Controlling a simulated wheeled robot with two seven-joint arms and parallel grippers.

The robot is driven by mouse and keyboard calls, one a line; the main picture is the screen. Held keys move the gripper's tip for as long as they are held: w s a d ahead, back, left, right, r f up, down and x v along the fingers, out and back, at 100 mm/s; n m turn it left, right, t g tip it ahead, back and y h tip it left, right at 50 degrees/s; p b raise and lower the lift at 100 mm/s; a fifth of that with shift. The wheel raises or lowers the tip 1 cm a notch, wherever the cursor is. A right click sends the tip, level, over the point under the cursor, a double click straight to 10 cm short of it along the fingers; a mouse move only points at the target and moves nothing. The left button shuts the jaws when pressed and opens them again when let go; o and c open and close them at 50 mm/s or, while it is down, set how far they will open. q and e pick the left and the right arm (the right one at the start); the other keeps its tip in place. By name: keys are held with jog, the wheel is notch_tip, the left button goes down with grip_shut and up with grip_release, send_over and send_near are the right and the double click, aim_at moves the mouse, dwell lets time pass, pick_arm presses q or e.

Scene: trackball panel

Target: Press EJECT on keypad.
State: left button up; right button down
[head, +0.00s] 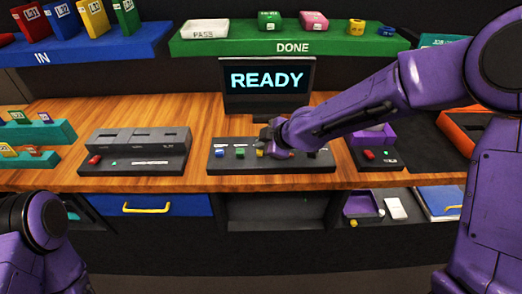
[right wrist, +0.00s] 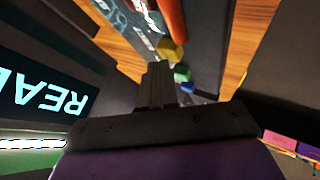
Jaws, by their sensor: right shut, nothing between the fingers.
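The keypad (head: 228,165) is a dark panel on the wooden desk below the screen. Its blue button (head: 219,154), green button (head: 240,153) and yellow button (head: 260,153) show in a row; its labels are too small to read, so I cannot tell which is EJECT. My right gripper (head: 268,140) is shut and empty, over the keypad's middle, covering part of it. In the right wrist view, the shut fingers (right wrist: 158,80) are beside a yellow button (right wrist: 171,50), green button (right wrist: 182,73) and blue button (right wrist: 187,87); contact is unclear. My left gripper is out of view.
The screen (head: 267,83) reading READY stands behind the keypad. A grey slotted panel (head: 135,150) is to the left. A purple-topped device (head: 374,140) is to the right. The green DONE shelf (head: 230,46) and blue IN shelf (head: 95,42) are above. Bare wood lies between panels.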

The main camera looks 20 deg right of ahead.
jog(key=shift+f, duration=0.4)
jog(key=shift+r, duration=0.1)
dwell(0.4)
jog(key=shift+r+p, duration=0.9)
notch_tip(320, 180, up, 5)
jog(key=p, duration=0.5)
jog(key=shift+r+p, duration=0.1)
jog(key=shift+p, duration=0.2)
jog(key=shift+s+d, duration=0.1)
